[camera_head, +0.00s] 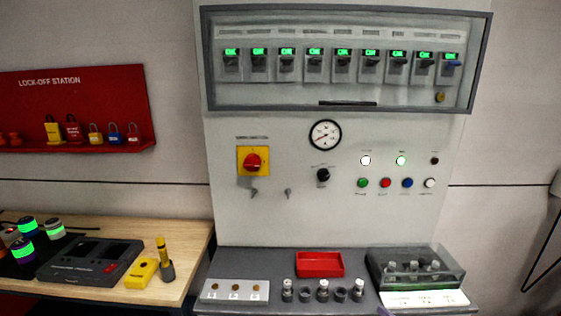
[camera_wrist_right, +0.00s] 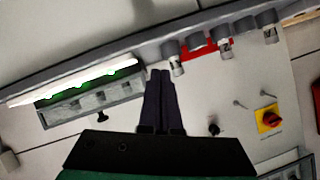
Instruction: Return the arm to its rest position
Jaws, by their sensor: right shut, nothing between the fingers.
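My right gripper (camera_wrist_right: 161,74) shows in the right wrist view, its two dark fingers together and nothing between them. The fingers reach toward the edge of the grey shelf, which runs slanted across the top of that view. In the head view only a small dark bit at the bottom edge, in front of the shelf, may belong to it. My left gripper is in neither view.
The control panel (camera_head: 260,215) stands behind the grey shelf (camera_head: 235,268), which holds a red tray (camera_head: 320,264), several cylindrical fuses and a clear-lidded box (camera_head: 415,268). A wooden table (camera_head: 185,262) with a dark charger-like unit (camera_head: 90,262) is left. A red lock-off board (camera_head: 75,85) hangs above.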

